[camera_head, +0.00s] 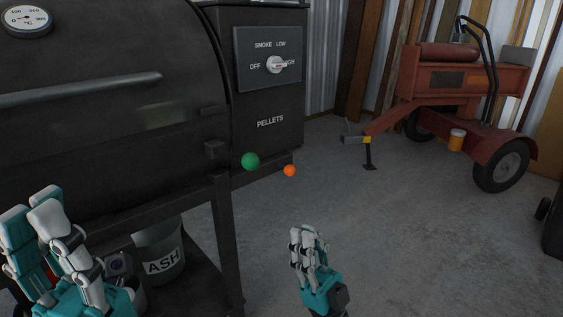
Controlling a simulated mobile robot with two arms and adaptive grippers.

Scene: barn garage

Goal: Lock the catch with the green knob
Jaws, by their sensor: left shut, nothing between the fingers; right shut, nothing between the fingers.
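The green knob (250,161) is a round ball beside the right end of the black smoker (120,120), below the pellet box (270,105). The catch behind the knob is too dark to make out, and I cannot tell its position. My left gripper (32,208) is at the lower left in front of the smoker, shut and empty, well apart from the green knob. My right gripper (308,238) is shut and empty over the floor, below and to the right of the green knob, not touching it.
An orange ball knob (290,171) sits just right of the green one. The floor (420,230) at right is clear up to a red trailer (460,90).

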